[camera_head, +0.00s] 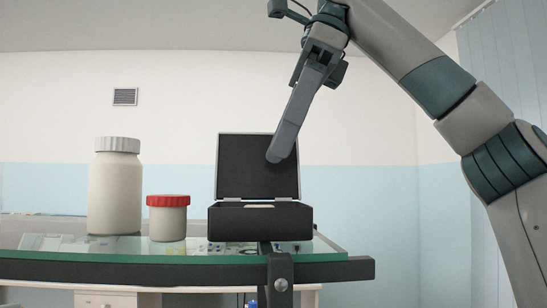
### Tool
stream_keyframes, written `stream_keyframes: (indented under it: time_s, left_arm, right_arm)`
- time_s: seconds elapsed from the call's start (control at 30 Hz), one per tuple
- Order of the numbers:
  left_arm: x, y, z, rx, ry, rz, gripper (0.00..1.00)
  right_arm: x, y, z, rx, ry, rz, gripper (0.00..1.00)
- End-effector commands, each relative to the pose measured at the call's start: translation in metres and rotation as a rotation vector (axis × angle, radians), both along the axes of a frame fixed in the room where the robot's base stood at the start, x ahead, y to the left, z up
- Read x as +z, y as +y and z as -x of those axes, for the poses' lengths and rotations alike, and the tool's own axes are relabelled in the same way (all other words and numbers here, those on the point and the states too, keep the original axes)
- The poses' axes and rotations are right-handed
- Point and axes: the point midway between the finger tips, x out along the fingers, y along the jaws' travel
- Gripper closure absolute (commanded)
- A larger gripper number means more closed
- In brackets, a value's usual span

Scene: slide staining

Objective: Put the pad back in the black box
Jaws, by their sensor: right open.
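The black box (260,222) stands on the glass-topped table with its lid (232,165) raised at the back. A thin pale beige strip (260,206) shows just above the box's front rim. It may be the pad, but most of it is hidden by the front wall. My right gripper (278,156) points down above the box, its fingertip in front of the raised lid and apart from the beige strip. It is seen side-on and is open, with nothing visible in it. My left gripper is out of view.
A large white bottle (115,192) and a smaller jar with a red cap (168,218) stand left of the box. The glass table (130,256) has a dark front rail (170,270). Small flat items lie on it, hard to make out.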

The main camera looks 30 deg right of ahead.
Motion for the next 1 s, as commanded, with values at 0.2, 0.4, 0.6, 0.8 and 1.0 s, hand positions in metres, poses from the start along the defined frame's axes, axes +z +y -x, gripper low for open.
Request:
stream_keyframes:
  time_s: [0.2, 0.4, 0.6, 0.8, 1.0]
  left_arm:
    - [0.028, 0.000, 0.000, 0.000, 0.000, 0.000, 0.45]
    - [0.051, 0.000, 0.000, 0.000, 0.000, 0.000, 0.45]
    - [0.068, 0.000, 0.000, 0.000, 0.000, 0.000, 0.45]
    - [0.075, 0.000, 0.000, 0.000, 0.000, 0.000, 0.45]
    - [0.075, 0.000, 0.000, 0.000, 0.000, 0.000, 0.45]
  right_arm:
    - [0.039, -0.012, 0.006, -0.003, -0.003, -0.001, 0.45]
    - [0.070, -0.023, 0.012, -0.003, -0.003, -0.001, 0.45]
    - [0.090, -0.032, 0.016, -0.003, -0.002, 0.000, 0.45]
    - [0.098, -0.036, 0.018, -0.001, -0.003, -0.001, 0.45]
    - [0.099, -0.037, 0.018, 0.000, -0.002, -0.001, 0.45]
